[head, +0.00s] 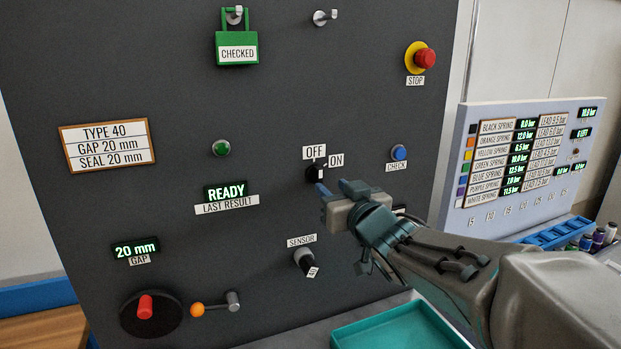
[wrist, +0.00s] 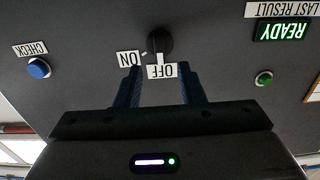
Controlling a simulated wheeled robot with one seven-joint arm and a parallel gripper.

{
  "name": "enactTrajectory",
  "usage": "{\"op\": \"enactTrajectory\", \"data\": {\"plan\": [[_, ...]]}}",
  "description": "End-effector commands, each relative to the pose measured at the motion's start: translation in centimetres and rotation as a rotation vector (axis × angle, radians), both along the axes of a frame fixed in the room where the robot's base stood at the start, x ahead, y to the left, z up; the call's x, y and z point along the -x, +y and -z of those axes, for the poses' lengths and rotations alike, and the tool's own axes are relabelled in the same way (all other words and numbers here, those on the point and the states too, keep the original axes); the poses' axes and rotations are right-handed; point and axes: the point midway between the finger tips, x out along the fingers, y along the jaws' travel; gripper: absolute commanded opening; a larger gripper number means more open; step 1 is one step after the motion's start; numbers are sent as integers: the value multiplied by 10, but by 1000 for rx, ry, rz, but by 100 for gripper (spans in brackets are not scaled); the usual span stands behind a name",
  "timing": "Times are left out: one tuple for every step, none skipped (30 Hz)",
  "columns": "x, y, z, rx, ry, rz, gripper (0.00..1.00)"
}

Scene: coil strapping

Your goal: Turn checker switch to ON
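The checker switch is a small black knob (head: 315,173) on the dark panel, with an OFF label above it and an ON label to its upper right. In the upside-down wrist view the knob (wrist: 158,42) shows just beyond my fingertips. My gripper (head: 333,187) is just to the lower right of the knob in the head view. In the wrist view its two blue fingers (wrist: 162,82) are spread apart with nothing between them; contact with the knob cannot be told.
A blue CHECK button (head: 398,152) is right of the switch, and a red STOP button (head: 424,58) is above. A SENSOR knob (head: 303,260) sticks out below. A READY display (head: 226,191) is lit at left. A teal tray (head: 400,328) lies below my arm.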

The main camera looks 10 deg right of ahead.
Motion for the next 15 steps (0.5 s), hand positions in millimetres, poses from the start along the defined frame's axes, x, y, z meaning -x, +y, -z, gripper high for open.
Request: {"op": "enactTrajectory", "data": {"plan": [[-9, 2, 0, -1, 3, 0, 35], [-13, 2, 0, 0, 4, 0, 35], [-19, 3, 0, 0, 3, 1, 35], [-23, 4, 0, 0, 4, 1, 35], [-27, 5, 0, 0, 4, 1, 35], [-33, 6, 0, 0, 3, 1, 35], [-36, 7, 0, -1, 3, 1, 35], [-39, 8, -1, -2, 2, 0, 35], [-43, 9, 0, 1, 3, 0, 35], [-46, 9, 0, 0, 2, 0, 35], [-48, 10, -1, 0, 1, 0, 35], [-50, 10, 0, -1, 1, 0, 35], [-52, 10, 0, -1, 1, 0, 35], [-53, 10, 0, -2, 1, 1, 35], [-54, 11, 0, -2, 1, 1, 35]]}}
